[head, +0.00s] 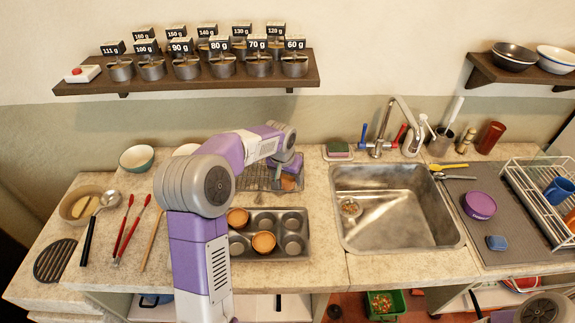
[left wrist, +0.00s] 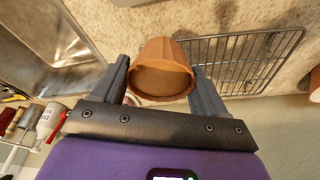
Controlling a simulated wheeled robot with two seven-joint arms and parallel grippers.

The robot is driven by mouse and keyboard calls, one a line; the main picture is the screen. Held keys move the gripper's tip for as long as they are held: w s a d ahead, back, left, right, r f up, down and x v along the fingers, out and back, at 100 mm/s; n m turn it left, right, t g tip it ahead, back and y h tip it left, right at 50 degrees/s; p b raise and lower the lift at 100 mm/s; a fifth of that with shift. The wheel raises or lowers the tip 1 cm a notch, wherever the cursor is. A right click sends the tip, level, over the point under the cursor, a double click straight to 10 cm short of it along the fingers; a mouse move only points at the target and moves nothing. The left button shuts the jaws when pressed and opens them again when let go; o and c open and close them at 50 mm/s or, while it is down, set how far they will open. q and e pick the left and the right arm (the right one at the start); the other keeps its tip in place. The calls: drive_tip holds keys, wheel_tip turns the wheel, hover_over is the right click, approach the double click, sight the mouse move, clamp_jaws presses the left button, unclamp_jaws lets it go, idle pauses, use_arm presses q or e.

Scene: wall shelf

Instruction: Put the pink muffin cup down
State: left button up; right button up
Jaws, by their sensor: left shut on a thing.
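My left gripper (head: 289,177) is over the wire cooling rack (head: 256,178) behind the muffin tin. In the left wrist view, the gripper (left wrist: 160,85) is shut on a muffin cup (left wrist: 162,72). The cup looks terracotta or pinkish brown, and its round opening faces the camera. In the head view only a small part of this cup (head: 287,183) shows below the fingers. In the wrist view the rack (left wrist: 245,62) lies beside the cup. I cannot tell whether the cup touches it. My right gripper is out of view.
Bowls and tools lie on the left counter.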

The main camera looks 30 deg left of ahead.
use_arm(q)
drive_tip(key=w+a+p, duration=0.2)
drive_tip(key=w+a, duration=0.3)
drive_tip(key=w, duration=0.4)
drive_tip(key=x, duration=0.2)
drive_tip(key=s+x, duration=0.1)
drive_tip(key=x, duration=0.1)
drive_tip(key=b+x, duration=0.1)
drive_tip(key=x, duration=0.1)
drive_tip(key=shift+s+d+f, duration=0.1)
drive_tip(key=shift+s+f, duration=0.1)
drive_tip(key=shift+f, duration=0.3)
drive_tip(key=shift+w+f, duration=0.15)
drive_tip(key=shift+w, duration=0.05)
drive_tip(key=shift+f, duration=0.15)
drive_tip(key=o, duration=1.1)
